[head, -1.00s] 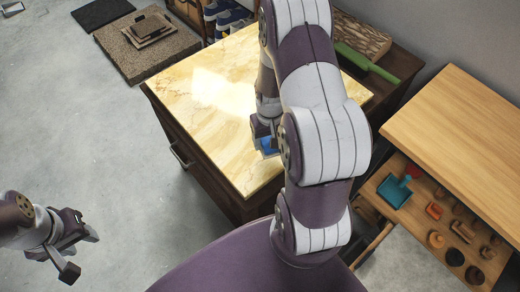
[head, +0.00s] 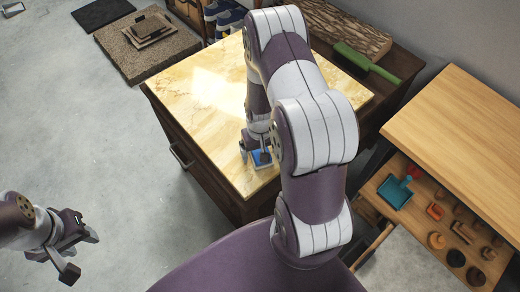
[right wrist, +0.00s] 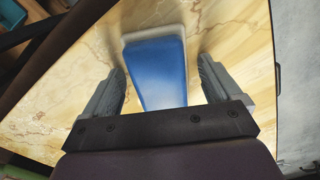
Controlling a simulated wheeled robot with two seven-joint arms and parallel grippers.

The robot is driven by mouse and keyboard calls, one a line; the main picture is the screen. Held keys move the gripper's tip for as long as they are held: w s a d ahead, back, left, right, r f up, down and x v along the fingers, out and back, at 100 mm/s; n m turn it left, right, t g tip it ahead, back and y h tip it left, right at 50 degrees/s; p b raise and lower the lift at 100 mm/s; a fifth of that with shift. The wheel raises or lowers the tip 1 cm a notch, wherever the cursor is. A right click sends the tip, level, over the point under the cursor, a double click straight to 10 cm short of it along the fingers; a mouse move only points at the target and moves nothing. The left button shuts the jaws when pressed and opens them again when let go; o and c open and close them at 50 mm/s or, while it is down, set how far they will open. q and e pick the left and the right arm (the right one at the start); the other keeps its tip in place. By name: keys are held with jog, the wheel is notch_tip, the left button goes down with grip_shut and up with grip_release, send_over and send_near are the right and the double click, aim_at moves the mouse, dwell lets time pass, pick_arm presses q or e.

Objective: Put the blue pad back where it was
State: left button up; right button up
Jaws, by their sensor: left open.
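The blue pad (head: 262,158), blue with a pale edge, lies on the marble-topped cabinet (head: 205,95) near its front right side. In the right wrist view the blue pad (right wrist: 157,75) lies between the two grey fingers, with a visible gap on each side. My right gripper (right wrist: 161,65) is open around it and points down at the top. In the head view my right arm covers part of the gripper and pad. My left gripper (head: 75,250) is open and empty above the floor at the lower left, far from the pad.
A wooden cabinet (head: 470,120) at right has an open drawer holding a teal dustpan-like item (head: 394,192) and several small items. Mats (head: 148,52) lie on the floor at upper left. The marble's left part is clear.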

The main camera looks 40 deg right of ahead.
jog(key=shift+r, duration=0.1)
notch_tip(320, 180, up, 12)
jog(key=p, duration=0.1)
jog(key=s+a+r+n+t, duration=0.1)
jog(key=s+a+r+n, duration=0.2)
jog(key=s+a+r, duration=0.2)
jog(key=a+r, duration=0.3)
jog(key=a, duration=0.3)
jog(key=shift+s+a+r+n, duration=0.2)
jog(key=shift+s+r+n, duration=0.1)
jog(key=shift+n, duration=0.1)
jog(key=shift+c, duration=0.4)
